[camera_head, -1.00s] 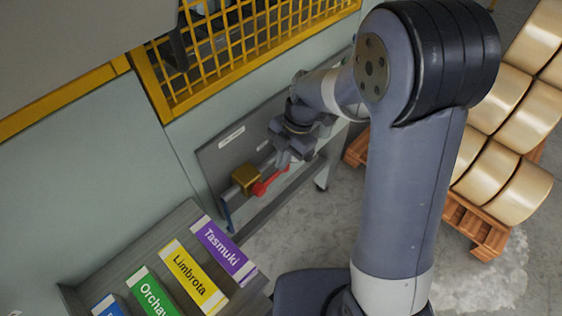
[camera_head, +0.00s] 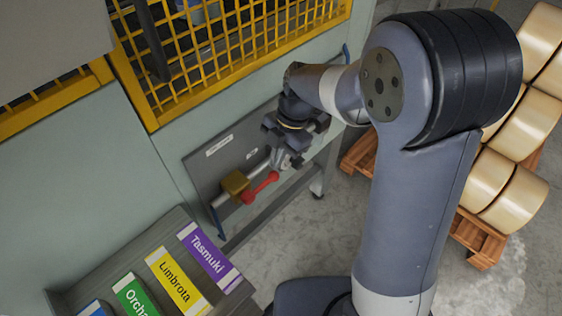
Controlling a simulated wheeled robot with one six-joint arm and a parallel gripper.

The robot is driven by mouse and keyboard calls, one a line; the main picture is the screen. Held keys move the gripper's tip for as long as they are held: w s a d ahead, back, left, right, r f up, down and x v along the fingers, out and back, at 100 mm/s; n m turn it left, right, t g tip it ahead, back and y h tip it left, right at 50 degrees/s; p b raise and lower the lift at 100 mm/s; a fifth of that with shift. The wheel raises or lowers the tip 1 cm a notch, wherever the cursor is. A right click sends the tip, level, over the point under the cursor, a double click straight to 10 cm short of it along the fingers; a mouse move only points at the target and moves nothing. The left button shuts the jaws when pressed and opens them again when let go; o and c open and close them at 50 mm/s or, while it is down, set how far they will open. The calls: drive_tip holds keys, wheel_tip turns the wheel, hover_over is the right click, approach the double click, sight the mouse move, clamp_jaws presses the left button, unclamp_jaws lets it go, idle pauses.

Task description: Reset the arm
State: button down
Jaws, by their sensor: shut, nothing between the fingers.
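My gripper (camera_head: 282,163) is at the end of my arm in the middle of the head view, pointing down in front of the grey panel. It is shut, with nothing seen in it. A red lever (camera_head: 262,187) on a brass-coloured block (camera_head: 235,183) sits just below and left of the fingers. A small gap seems to lie between the fingertips and the lever, but I cannot tell if they touch. A bar runs behind the lever, partly hidden by the gripper.
A yellow mesh guard (camera_head: 235,50) stands above the panel (camera_head: 215,165). A tray with coloured labels, such as the purple Tasmuki label (camera_head: 208,254), is at lower left. Large cream rolls (camera_head: 510,190) on a wooden pallet (camera_head: 478,238) stand at right. Grey floor is open between.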

drive_tip(key=v, duration=0.8)
drive_tip(key=shift+w+d+r+b, duration=0.2)
drive_tip(key=shift+w+r+b, duration=0.1)
drive_tip(key=shift+w, duration=0.15)
drive_tip(key=shift+f, duration=0.1)
